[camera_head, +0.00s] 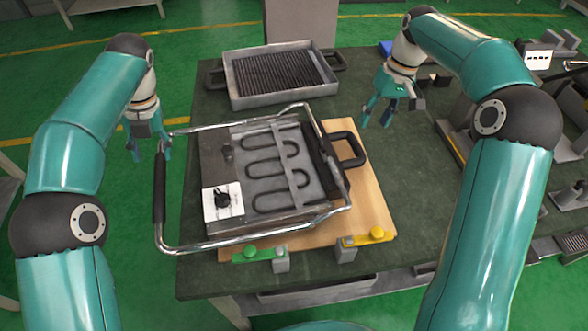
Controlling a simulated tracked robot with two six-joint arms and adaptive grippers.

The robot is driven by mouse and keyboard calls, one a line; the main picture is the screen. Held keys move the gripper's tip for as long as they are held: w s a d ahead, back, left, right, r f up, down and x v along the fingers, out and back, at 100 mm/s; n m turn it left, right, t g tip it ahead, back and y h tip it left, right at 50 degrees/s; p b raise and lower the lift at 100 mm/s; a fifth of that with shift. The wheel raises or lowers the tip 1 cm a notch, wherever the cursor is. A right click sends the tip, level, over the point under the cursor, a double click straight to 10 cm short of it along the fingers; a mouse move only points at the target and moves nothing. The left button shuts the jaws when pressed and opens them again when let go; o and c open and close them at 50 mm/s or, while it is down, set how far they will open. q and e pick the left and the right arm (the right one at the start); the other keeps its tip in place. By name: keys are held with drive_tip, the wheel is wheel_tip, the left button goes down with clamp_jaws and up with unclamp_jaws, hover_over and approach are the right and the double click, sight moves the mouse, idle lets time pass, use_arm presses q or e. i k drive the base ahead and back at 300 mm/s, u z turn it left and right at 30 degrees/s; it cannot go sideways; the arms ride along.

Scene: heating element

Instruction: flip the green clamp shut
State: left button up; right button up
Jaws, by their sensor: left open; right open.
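The green clamp (259,254) is at the near edge of the wooden board (370,200), left of the yellow clamp (366,238). Its green bar lies roughly level, pointing left from a grey block. Whether it is latched is too small to tell. The heating element unit (270,170) sits on the board, with a chrome frame around it. My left gripper (149,154) is open and empty, beyond the frame's left handle. My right gripper (378,117) is open and empty, above the table right of the unit. Both are well away from the green clamp.
A grill tray (280,75) with black handles stands at the back of the dark table (415,180). The frame's black left handle (159,187) juts past the table edge. Grey fixtures crowd the far right. The table right of the board is clear.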

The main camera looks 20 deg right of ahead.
sight(250, 252)
drive_tip(key=k, duration=1)
